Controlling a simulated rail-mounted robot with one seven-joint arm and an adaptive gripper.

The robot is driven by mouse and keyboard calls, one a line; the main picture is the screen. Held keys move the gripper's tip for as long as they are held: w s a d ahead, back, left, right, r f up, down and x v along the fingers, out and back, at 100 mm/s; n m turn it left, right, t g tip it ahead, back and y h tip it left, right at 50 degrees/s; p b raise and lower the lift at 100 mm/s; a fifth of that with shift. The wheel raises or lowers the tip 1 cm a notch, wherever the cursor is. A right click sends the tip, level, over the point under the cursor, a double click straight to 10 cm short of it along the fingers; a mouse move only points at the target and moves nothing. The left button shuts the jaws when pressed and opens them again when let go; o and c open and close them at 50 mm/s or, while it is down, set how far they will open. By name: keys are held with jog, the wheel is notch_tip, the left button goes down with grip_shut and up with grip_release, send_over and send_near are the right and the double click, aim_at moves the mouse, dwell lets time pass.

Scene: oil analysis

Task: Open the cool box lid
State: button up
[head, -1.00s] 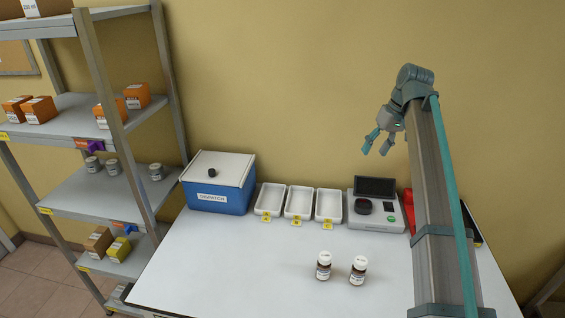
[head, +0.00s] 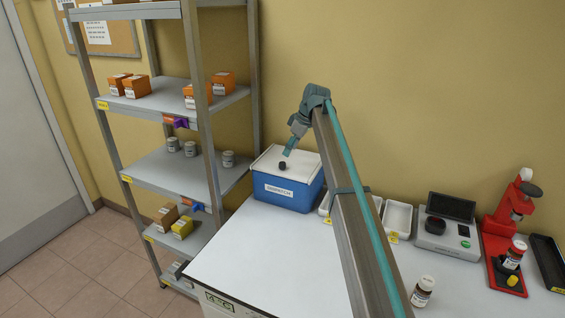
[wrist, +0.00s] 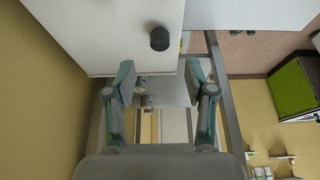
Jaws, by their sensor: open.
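The cool box (head: 287,192) is blue with a "DISPATCH" label and stands at the back left of the table. Its white lid (head: 268,162) is shut, with a round black knob (head: 282,166) on top near the front. My gripper (head: 289,148) is above the lid, apart from the knob, in the head view. In the wrist view my gripper (wrist: 159,85) is open and empty. There the knob (wrist: 160,39) shows beyond the fingertips, on the white lid (wrist: 105,35).
The metal shelf rack (head: 198,120) with boxes and jars stands left of the cool box. White trays (head: 397,219), a scale (head: 446,229), a red device (head: 497,241) and a bottle (head: 423,292) are to the right. The table's front left (head: 255,250) is clear.

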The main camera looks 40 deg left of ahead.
aim_at(283, 163)
jog(key=p+x, duration=0.2)
jog(key=x, duration=0.6)
grip_shut()
